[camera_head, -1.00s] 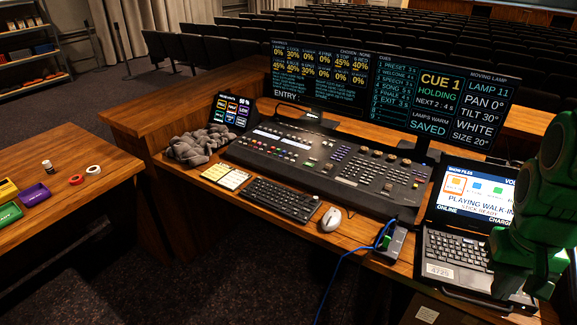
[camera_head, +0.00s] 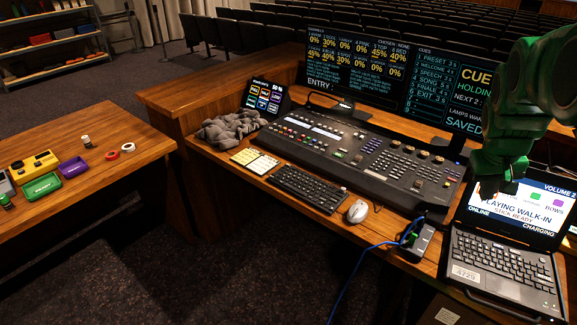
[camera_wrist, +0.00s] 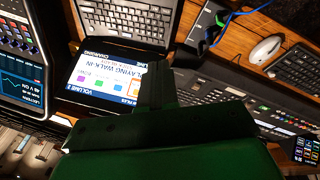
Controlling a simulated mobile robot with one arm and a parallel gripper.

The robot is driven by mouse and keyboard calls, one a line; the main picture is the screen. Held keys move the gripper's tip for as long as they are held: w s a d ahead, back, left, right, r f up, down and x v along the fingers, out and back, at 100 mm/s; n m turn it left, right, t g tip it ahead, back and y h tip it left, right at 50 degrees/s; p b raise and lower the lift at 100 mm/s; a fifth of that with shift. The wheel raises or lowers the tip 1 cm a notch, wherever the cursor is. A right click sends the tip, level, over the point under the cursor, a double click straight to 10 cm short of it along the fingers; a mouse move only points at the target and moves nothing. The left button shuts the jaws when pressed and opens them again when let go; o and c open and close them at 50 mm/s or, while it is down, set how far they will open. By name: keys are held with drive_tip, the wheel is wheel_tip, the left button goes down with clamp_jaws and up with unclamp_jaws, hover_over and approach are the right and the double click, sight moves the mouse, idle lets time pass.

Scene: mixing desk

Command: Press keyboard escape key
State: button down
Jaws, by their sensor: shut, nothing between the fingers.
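The black desk keyboard (camera_head: 307,188) lies on the wooden desk in front of the mixing console, left of the white mouse (camera_head: 357,211). Its escape key is too small to make out; the keyboard's far left end is uncovered. My gripper (camera_head: 489,188) is shut and empty, in front of the laptop screen, well to the right of the keyboard and apart from it. In the wrist view my gripper's dark fingers (camera_wrist: 158,85) sit together over the laptop screen and console edge.
The open laptop (camera_head: 503,262) stands at right with its own keyboard. A hub (camera_head: 418,241) with a blue cable lies between mouse and laptop. The console (camera_head: 350,152), a yellow-white keypad (camera_head: 255,161) and grey cloth (camera_head: 229,127) surround the keyboard. Monitors rise behind.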

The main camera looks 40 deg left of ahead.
drive_tip(key=w+a+f+n+t, duration=0.2)
drive_tip(key=w+a+n, duration=0.1)
drive_tip(key=w+a, duration=0.8)
drive_tip(key=n+t+y, duration=0.2)
drive_tip(key=n+y, duration=0.6)
drive_tip(key=n, duration=0.1)
hover_over(288, 165)
wheel_tip(288, 165, down, 14)
drive_tip(key=shift+s+d, duration=0.2)
drive_tip(key=shift+s, duration=0.05)
drive_tip(key=shift+f, duration=0.15)
drive_tip(key=shift+f, duration=4.25)
drive_tip(key=shift+f, duration=0.15)
drive_tip(key=shift+f, duration=0.3)
